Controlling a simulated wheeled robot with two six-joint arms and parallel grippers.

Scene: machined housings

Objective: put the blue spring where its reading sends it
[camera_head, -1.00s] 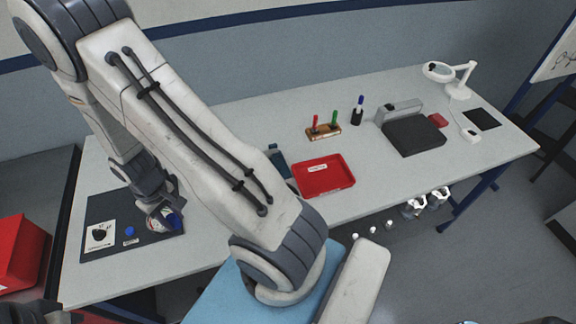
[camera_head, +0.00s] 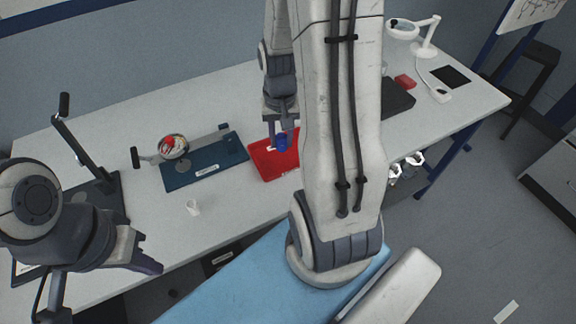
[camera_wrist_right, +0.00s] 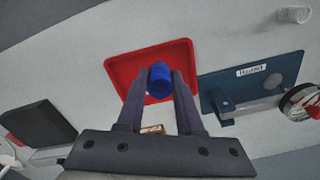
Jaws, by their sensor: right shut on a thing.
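The blue spring (camera_head: 282,143) is held between the fingertips of my right gripper (camera_head: 281,126), above the red tray (camera_head: 262,167). In the right wrist view, the spring (camera_wrist_right: 159,80) sits between the two fingers (camera_wrist_right: 158,92), with the red tray (camera_wrist_right: 118,72) behind it. The spring is clear of the tray's rim in that view; its exact height cannot be told. My left gripper (camera_head: 140,258) hangs low at the left, over the table's front edge, and its jaw opening is unclear.
A dark blue board (camera_head: 205,172) with a round dial instrument (camera_head: 173,146) lies left of the tray. A small white cup (camera_head: 193,207) stands in front. A black lever stand (camera_head: 88,160) is at the left. A dark grey block (camera_head: 397,98) lies right of my right arm.

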